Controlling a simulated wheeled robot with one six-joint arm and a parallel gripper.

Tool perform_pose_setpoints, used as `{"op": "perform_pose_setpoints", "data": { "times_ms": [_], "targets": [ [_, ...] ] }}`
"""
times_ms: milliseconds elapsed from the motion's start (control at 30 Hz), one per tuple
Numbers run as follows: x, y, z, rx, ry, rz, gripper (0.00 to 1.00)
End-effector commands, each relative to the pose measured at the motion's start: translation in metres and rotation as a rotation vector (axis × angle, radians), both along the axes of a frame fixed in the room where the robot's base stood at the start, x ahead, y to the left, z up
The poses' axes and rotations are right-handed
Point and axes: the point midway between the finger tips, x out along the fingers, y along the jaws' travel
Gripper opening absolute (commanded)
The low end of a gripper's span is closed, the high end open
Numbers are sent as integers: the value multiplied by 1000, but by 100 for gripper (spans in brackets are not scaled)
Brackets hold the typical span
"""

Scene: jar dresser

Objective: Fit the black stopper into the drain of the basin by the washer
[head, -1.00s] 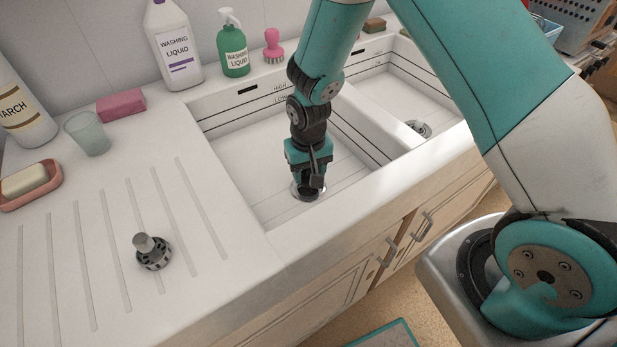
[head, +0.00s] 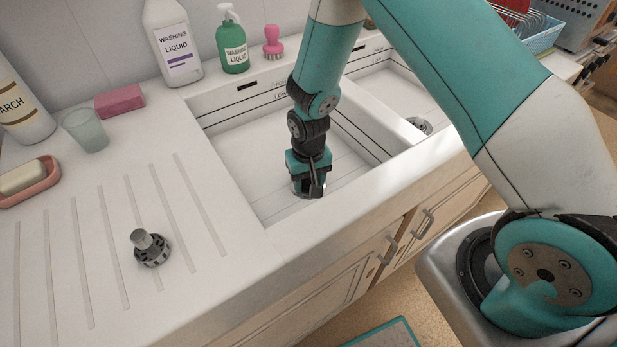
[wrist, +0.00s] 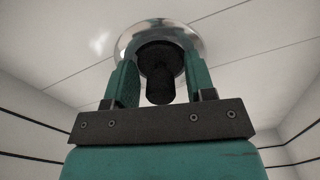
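The black stopper (wrist: 160,88) shows in the wrist view between the two fingers of my gripper (wrist: 161,72). Its knob points toward the camera, with a visible gap on each side. Its wider dark part lies at the silver drain ring (wrist: 185,36); I cannot tell whether it is fully seated. The fingers look open around the stopper. In the head view my gripper (head: 315,190) points down into the nearer basin (head: 245,150), low over the drain, and hides the stopper and most of the ring.
A grey-topped drain fitting (head: 150,248) stands on the ribbed drainboard (head: 85,215). A soap dish (head: 40,190), cup (head: 86,130), pink block (head: 120,101) and bottles (head: 176,50) line the left and back. A divider separates the second basin, with its own drain (head: 420,125).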

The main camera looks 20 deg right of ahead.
Motion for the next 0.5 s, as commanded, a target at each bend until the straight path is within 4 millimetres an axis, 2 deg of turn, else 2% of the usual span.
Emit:
{"op": "perform_pose_setpoints", "data": {
  "times_ms": [33, 100, 367, 500],
  "targets": [
    [0, 0, 0, 0, 0, 0, 61],
    [0, 0, 0, 0, 0, 0, 75],
    [0, 0, 2, 0, 0, 0, 75],
    [0, 0, 15, 1, -2, 0, 75]
  ]
}}
